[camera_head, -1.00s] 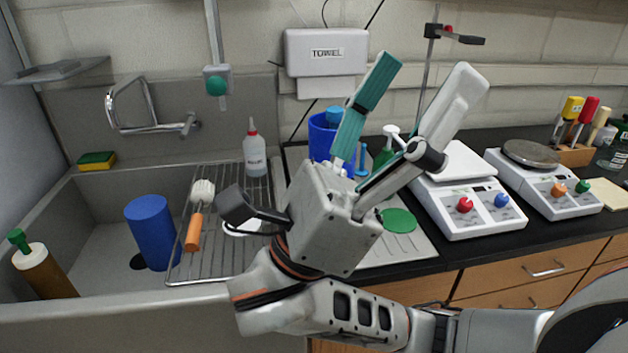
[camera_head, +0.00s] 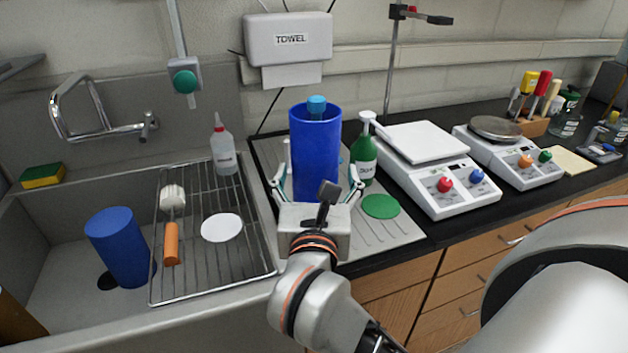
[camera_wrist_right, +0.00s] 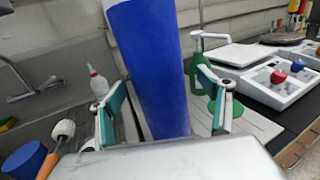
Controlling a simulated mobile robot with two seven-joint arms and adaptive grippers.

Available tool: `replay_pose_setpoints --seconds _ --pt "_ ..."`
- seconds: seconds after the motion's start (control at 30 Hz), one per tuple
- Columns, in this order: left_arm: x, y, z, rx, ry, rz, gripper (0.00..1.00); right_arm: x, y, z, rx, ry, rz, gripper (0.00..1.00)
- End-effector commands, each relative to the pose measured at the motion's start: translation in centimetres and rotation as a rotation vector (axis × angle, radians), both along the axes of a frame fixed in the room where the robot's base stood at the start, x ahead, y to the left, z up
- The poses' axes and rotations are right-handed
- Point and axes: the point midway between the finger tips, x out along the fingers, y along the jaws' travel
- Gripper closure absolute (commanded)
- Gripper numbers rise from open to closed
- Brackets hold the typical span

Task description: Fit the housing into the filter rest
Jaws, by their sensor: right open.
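A tall blue cylinder (camera_head: 314,155), which looks like the housing, stands upright on the drainboard. A lighter blue cap (camera_head: 317,104) shows at its top; whether it is inside or behind is unclear. My right gripper (camera_head: 318,186) is open, with a finger on each side of the cylinder. In the right wrist view, the cylinder (camera_wrist_right: 152,70) stands between the teal-padded fingers of the gripper (camera_wrist_right: 162,110), with gaps visible on both sides. I cannot tell which thing is the filter rest. My left gripper is not in view.
A green bottle (camera_head: 364,155) and a green disc (camera_head: 381,206) are close right of the cylinder. A wire rack (camera_head: 205,265) holds a brush (camera_head: 172,230) and a white disc (camera_head: 221,228). Another blue cylinder (camera_head: 118,245) is in the sink. Two scales (camera_head: 430,170) stand right.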

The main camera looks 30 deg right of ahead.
Motion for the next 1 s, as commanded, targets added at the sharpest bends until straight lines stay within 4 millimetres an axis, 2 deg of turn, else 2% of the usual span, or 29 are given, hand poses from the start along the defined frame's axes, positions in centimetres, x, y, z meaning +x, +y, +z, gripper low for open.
replay_pose_setpoints --seconds 0.2,0.3,0.57,0.6,0.8,0.83,0.87,1.0 --pt "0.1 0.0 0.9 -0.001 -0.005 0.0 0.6 2.8 -1.5 0.1 -0.007 -0.003 -0.002 0.22" --pt "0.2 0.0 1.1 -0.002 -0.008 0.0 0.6 3.6 -2.0 0.0 -0.005 -0.002 -0.001 0.22" --pt "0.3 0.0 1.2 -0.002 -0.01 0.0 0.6 3.9 -2.2 -0.1 -0.002 -0.001 0.0 0.22" --pt "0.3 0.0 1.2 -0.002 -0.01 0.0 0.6 3.9 -2.2 -0.1 -0.002 -0.001 0.0 0.25" --pt "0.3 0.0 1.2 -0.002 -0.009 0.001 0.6 3.9 -2.2 -0.1 -0.003 0.0 0.0 0.76" --pt "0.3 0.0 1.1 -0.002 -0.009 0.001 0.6 3.9 -2.2 -0.1 -0.003 0.0 0.0 0.76" --pt "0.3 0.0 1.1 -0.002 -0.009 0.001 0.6 3.9 -2.2 0.1 -0.004 -0.004 -0.001 0.81" --pt "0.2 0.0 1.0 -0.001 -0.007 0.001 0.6 3.9 -2.2 0.1 -0.004 -0.004 -0.001 0.81"
